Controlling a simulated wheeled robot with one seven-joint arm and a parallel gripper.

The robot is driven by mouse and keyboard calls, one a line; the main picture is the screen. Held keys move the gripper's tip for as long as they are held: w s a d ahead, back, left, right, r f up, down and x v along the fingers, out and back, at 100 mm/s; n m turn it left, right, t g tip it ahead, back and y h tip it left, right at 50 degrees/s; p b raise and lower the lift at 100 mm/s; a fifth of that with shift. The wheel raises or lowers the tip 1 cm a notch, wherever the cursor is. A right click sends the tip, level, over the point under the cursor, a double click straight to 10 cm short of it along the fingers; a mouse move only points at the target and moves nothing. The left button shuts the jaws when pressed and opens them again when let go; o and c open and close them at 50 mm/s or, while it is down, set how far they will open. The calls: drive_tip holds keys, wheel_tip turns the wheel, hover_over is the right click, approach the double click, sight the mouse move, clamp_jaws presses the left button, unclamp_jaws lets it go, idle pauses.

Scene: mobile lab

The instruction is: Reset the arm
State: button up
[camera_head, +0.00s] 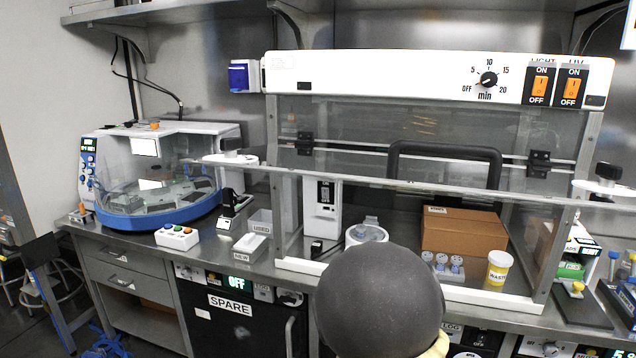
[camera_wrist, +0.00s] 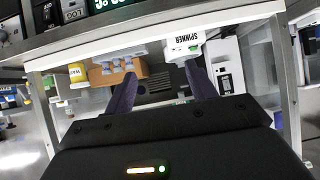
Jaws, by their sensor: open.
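My gripper (camera_wrist: 163,78) shows in the wrist view with its two dark fingers apart. Nothing is held between them. The fingers point toward the inside of the hood, and the wrist picture is turned upside down. A white spinner (camera_wrist: 186,44) lies beyond the right fingertip in that view. A cardboard box (camera_wrist: 136,67) and a small tube rack lie beyond the left fingertip. In the head view, a grey rounded link of my arm covers the bottom middle, in front of the hood. My gripper is hidden there.
The hood's glass sash (camera_head: 420,185) crosses above its opening. Inside stand the spinner (camera_head: 366,232), a cardboard box (camera_head: 463,231), capped tubes (camera_head: 442,263) and a yellow-labelled waste cup (camera_head: 498,267). A blue-and-white machine (camera_head: 160,178) and a button box (camera_head: 177,237) stand left on the bench.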

drive_tip(key=s+r+n+g+y+p, duration=0.1)
drive_tip(key=s+r+g+p, duration=0.1)
drive_tip(key=s+p, duration=0.3)
drive_tip(key=s+r+n+g+y+p, duration=0.1)
drive_tip(key=s+r+g+p, duration=0.2)
drive_tip(key=s, duration=1)
drive_tip(key=s+d+r+n+g+p, duration=0.1)
drive_tip(key=s+r+g+p, duration=0.2)
drive_tip(key=s+p, duration=0.4)
drive_tip(key=s+r, duration=0.1)
drive_tip(key=s, duration=0.1)
drive_tip(key=shift+s+r+y, duration=0.25)
drive_tip(key=shift+s+y, duration=0.1)
drive_tip(key=shift+y, duration=0.05)
